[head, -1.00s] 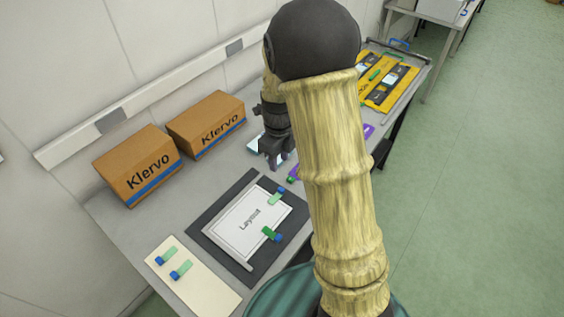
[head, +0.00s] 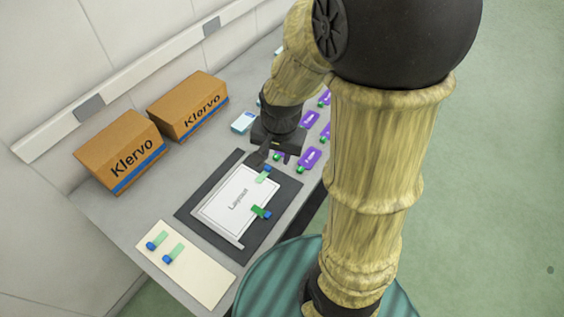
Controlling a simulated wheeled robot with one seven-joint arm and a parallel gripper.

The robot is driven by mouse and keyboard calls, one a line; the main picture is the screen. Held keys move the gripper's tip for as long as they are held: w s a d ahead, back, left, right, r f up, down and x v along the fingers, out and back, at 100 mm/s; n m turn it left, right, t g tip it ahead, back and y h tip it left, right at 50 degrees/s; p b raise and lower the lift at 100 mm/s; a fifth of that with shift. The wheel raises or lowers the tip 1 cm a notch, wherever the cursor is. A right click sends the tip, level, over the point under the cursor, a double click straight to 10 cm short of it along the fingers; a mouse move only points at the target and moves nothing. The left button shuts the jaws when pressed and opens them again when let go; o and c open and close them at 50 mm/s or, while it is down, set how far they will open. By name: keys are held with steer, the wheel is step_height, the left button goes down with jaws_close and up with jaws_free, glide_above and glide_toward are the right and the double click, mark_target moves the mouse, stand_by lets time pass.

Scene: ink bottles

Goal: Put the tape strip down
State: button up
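A white layout sheet (head: 222,208) labelled "Layout" lies on a dark mat (head: 275,209). One green tape strip with a blue end (head: 263,175) lies at its far right corner, and another (head: 261,212) at its near right edge. Two similar strips (head: 157,240) (head: 173,252) lie on a cream board (head: 197,272) at the front left. My gripper (head: 272,159) is just above the sheet's far right corner, behind the first strip. Its dark fingers look spread apart, with no strip visible between them. The exact gap to the corner strip is unclear.
Two Klervo cardboard boxes (head: 120,152) (head: 188,106) stand along the wall. A small light-blue box (head: 243,122) is behind the gripper. Purple cards with green-ended items (head: 309,158) lie to the right of the gripper. My arm hides the table's far right.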

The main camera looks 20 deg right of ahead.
steer(key=s+n, duration=0.1)
steer(key=n, duration=0.1)
steer(key=s+n, duration=0.1)
steer(key=n, duration=0.1)
steer(key=s+n, duration=0.1)
steer(key=n, duration=0.2)
steer(key=shift+s+r+t, duration=0.3)
steer(key=shift+s+r, duration=0.05)
steer(key=shift+s, duration=0.05)
steer(key=shift+c, duration=0.4)
